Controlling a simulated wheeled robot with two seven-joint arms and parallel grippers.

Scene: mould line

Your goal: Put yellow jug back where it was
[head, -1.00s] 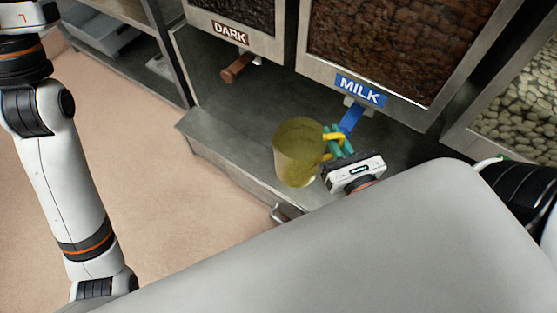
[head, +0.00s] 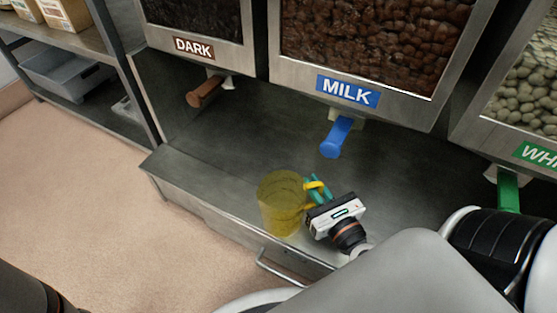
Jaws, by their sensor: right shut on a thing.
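The yellow jug (head: 281,205) is a see-through yellow vessel with its handle (head: 316,186) on the right side. It shows near the front edge of the grey metal counter (head: 390,180), in front of the milk dispenser. My right gripper (head: 318,189) comes from the right, its green fingers shut on the jug's handle. The jug looks upright; I cannot tell whether its base touches the counter. My left gripper is not in view.
Dispensers labelled dark (head: 194,48), milk (head: 347,91) and white (head: 540,152) hang above the counter, with brown, blue (head: 336,137) and green (head: 508,190) levers. A shelf unit (head: 75,100) with a grey bin stands left. A bar handle (head: 285,268) juts from the counter front.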

